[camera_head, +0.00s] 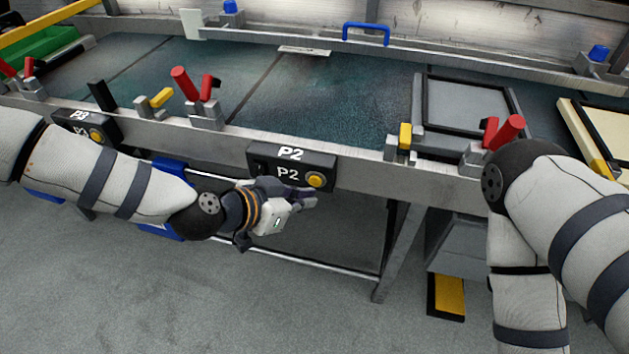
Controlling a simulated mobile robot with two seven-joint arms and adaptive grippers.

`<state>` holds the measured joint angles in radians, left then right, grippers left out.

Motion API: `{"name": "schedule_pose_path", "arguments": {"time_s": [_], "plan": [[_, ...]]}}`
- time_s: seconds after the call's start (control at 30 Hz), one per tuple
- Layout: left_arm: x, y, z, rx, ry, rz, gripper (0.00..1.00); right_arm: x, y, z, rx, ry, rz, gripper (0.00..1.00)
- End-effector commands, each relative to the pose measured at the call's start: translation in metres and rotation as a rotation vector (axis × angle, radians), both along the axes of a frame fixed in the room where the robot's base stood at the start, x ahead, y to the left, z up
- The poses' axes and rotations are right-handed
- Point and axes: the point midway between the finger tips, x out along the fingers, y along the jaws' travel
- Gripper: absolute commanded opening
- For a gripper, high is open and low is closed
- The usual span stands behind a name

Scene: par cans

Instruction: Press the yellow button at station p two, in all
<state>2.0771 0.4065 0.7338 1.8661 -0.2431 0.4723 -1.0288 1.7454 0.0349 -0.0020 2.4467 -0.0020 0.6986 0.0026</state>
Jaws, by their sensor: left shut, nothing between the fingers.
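The station box labelled P2 (288,153) is fixed to the front rail of the bench. Its yellow button (314,180) shows on the lower right of the box face. My left gripper (312,199) is shut and empty. Its fingertips are just below the yellow button, very close to it; I cannot tell whether they touch.
Another station box (86,127) with a yellow button is at the left, partly behind my left arm. Red-handled clamps (186,84) stand along the bench edge. A grey framed tray (470,105) lies on the bench at the right. The floor (200,300) in front is clear.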

Motion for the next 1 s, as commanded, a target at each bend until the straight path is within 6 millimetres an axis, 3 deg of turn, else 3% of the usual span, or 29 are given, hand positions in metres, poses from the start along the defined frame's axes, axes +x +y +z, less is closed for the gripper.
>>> {"name": "schedule_pose_path", "arguments": {"time_s": [1.0], "plan": [[0.0089,-0.0028,-0.0002,0.000,0.000,0.000,0.00,-0.0019,0.0000,-0.0021,0.000,0.006,0.000,0.37]]}}
